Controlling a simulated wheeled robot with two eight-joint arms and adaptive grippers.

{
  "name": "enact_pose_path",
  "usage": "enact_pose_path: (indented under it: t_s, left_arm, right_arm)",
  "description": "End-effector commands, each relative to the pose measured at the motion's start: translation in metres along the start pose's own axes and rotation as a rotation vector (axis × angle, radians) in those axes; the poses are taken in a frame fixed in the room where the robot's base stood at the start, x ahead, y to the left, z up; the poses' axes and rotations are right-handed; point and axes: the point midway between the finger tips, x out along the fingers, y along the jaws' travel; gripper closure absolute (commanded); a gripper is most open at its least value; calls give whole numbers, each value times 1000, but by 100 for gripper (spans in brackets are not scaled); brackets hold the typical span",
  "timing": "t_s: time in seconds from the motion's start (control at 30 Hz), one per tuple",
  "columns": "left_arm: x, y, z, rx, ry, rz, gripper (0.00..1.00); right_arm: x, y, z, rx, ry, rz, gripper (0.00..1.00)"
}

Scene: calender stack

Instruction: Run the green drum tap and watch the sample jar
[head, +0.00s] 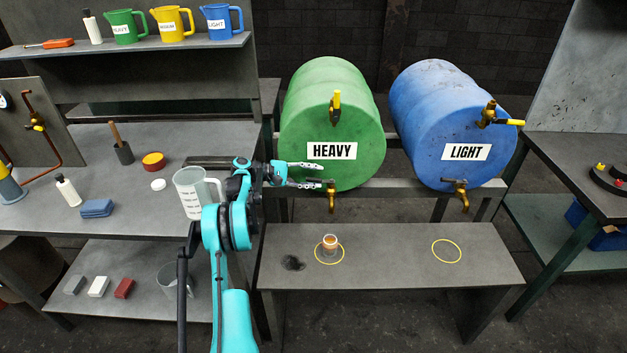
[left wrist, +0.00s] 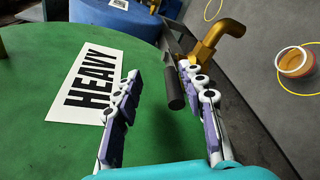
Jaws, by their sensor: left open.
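The green drum (head: 301,115), labelled HEAVY, lies on its side on a rack. Its lower brass tap (head: 331,203) points down at the bottom of the face. My left gripper (head: 318,176) is open in front of the drum, just above this tap. In the left wrist view, a dark tap handle (left wrist: 174,90) lies between the spread fingers (left wrist: 163,78), and the brass spout (left wrist: 218,38) is beyond them. I cannot tell whether a finger touches the handle. The small sample jar (head: 330,244), with orange-brown colouring, stands upright below, inside a yellow ring (head: 318,257). My right gripper is not in view.
The blue LIGHT drum (head: 430,100) lies to the right, above an empty yellow ring (head: 447,261). A clear measuring jug (head: 190,195) stands on the left bench, close to my left arm.

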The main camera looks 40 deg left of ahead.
Motion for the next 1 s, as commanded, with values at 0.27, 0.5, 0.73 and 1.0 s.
enact_pose_path:
  t_s: [0.27,0.5,0.73,1.0]
  left_arm:
    - [-14,52,31,0,-2,12,65]
    - [-18,70,42,0,-2,10,65]
    - [-19,71,43,0,-2,9,65]
    - [-18,70,43,0,-2,8,65]
  right_arm:
    - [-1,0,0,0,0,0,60]
    - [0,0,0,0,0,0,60]
    - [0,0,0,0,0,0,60]
    - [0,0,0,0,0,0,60]
